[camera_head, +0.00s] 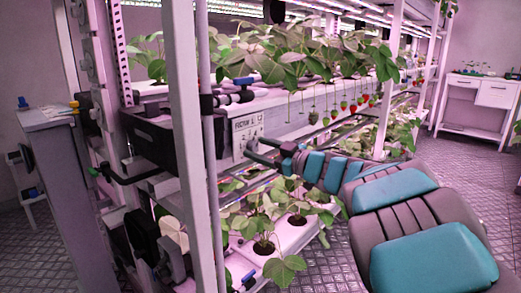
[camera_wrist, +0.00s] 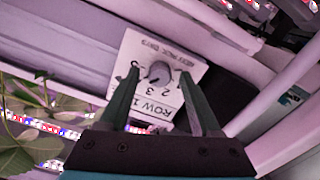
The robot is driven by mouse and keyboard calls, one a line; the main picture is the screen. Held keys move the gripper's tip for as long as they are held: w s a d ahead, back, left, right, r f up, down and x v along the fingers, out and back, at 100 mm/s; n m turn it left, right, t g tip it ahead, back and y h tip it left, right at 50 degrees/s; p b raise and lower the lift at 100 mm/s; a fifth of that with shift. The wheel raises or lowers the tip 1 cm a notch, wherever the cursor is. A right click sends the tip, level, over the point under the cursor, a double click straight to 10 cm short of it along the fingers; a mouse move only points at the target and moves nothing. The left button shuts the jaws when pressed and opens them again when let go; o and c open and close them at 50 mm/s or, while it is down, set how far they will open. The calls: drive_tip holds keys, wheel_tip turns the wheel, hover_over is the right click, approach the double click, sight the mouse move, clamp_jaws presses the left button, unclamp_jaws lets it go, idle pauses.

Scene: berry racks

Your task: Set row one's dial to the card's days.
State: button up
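The dial plate (camera_wrist: 143,47) is a white card-like panel lettered ROW 1, with several numbers around a small grey round dial (camera_wrist: 159,73). It is tilted in the wrist view. My gripper (camera_wrist: 159,78) is open, with one dark finger on either side of the dial; I cannot tell whether they touch it. Where the dial points is too small to read surely.
Upright rack posts (camera_head: 190,120) stand close left of my arm. A black box (camera_head: 165,135) is beside the panel. Strawberry plants (camera_head: 300,55) with hanging berries fill the upper gutter, and more plants (camera_head: 265,225) grow below. A white table (camera_head: 478,100) stands far right, across free floor.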

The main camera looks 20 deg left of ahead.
drive_tip(key=v, duration=0.8)
drive_tip(key=shift+b, duration=0.3)
drive_tip(key=shift+w, duration=0.1)
